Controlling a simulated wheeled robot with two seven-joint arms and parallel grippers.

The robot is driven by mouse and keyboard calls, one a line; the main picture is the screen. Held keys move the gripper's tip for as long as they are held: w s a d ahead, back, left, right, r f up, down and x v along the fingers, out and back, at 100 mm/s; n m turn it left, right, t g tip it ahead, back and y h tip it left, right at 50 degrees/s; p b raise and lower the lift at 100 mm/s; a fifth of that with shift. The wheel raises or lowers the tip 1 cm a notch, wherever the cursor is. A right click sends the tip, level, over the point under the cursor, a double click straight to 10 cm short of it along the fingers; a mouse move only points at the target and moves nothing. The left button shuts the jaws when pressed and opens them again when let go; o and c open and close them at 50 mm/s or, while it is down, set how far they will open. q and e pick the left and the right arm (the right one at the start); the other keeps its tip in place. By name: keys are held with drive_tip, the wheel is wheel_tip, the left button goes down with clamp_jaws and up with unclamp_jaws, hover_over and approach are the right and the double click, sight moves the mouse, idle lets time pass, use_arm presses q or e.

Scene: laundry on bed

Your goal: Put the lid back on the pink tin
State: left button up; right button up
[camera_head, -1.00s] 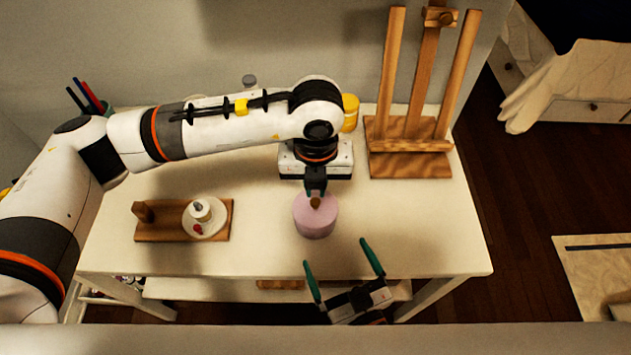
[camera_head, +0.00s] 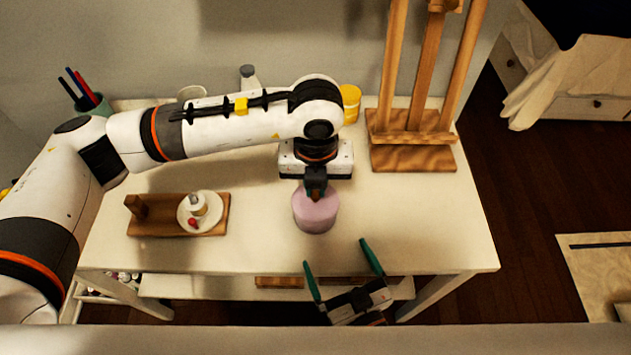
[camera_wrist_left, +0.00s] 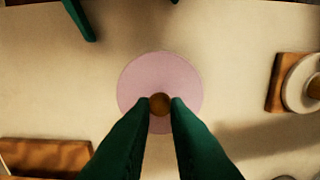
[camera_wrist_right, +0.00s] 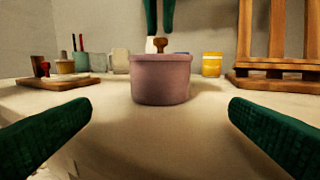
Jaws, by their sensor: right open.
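The pink tin (camera_head: 315,212) stands upright on the white table, in the middle. Its pink lid (camera_wrist_left: 160,70) lies on top and looks level in the right wrist view (camera_wrist_right: 160,58). A brown knob (camera_wrist_right: 160,46) stands on the lid. My left gripper (camera_head: 316,190) points straight down over the tin. Its green fingers (camera_wrist_right: 160,30) are a narrow gap apart, with their tips just above the knob and nothing seen between them. My right gripper (camera_head: 341,268) is open and empty at the table's front edge, its fingers toward the tin.
A wooden stand with a white plate (camera_head: 186,222) and small items is on the left. A wooden easel (camera_head: 412,155) stands at the back right, near a yellow jar (camera_head: 350,103). A pen cup (camera_head: 90,102) is back left. The table's front right is clear.

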use_arm(q)
drive_tip(key=shift+f+b, duration=0.3)
drive_tip(key=shift+f, duration=0.15)
use_arm(e)
drive_tip(key=shift+f, duration=0.45)
use_arm(q)
drive_tip(key=shift+r+p, duration=0.45)
drive_tip(key=shift+r, duration=0.25)
use_arm(e)
drive_tip(key=shift+r, duration=0.45)
use_arm(q)
wheel_tip(320, 180, up, 5)
drive_tip(key=shift+s+p, duration=0.15)
drive_tip(key=shift+p, duration=0.9)
use_arm(e)
wheel_tip(320, 180, up, 2)
drive_tip(key=shift+r, duration=0.1)
use_arm(q)
drive_tip(key=shift+f, duration=0.1)
use_arm(e)
drive_tip(key=shift+s, duration=0.1)
